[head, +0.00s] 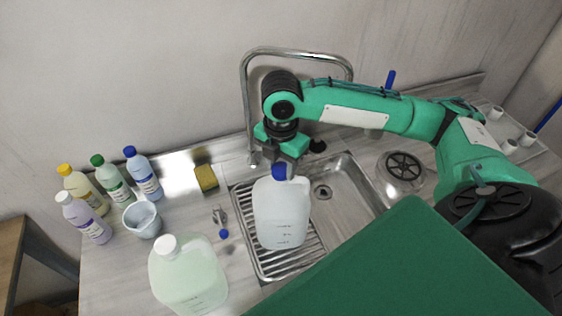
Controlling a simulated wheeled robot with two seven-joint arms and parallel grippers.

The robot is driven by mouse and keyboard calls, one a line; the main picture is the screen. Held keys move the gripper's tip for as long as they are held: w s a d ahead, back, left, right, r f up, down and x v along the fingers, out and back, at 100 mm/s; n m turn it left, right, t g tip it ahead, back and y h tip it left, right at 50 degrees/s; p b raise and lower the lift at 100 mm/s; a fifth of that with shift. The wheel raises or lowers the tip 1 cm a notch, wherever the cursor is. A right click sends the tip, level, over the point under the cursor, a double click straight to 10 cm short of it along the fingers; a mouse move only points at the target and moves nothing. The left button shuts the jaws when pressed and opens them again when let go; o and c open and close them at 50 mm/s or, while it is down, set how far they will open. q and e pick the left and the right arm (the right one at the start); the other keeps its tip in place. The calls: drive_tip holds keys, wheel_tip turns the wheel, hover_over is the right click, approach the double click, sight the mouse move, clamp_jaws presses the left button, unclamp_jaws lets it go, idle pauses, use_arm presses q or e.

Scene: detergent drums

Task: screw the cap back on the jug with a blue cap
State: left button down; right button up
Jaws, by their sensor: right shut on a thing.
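The jug with a blue cap (281,215) is a translucent white jug standing upright on the ribbed drainer of the sink. The blue cap (279,171) is at the top of its neck. My right gripper (281,164) points down over the jug from the arm on the right and is shut on the blue cap. I cannot tell from this view how far the cap sits down on the thread. My left gripper is not in view.
A pale green jug with a white cap (188,278) stands at front left. Several bottles (143,174), a small jug (142,220) and a sponge (206,178) are on the left counter. The tall tap (246,100) rises behind the sink (337,196).

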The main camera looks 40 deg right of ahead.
drive_tip(key=shift+f+p, duration=0.25)
drive_tip(key=shift+p, duration=0.15)
idle(0.8)
drive_tip(key=shift+r+m+p, duration=0.1)
drive_tip(key=shift+m+p, duration=0.4)
drive_tip(key=shift+p, duration=0.2)
drive_tip(key=shift+m+p, duration=2.4)
drive_tip(key=shift+p, duration=0.65)
drive_tip(key=shift+f, duration=0.2)
drive_tip(key=m, duration=0.5)
drive_tip(key=shift+m, duration=0.3)
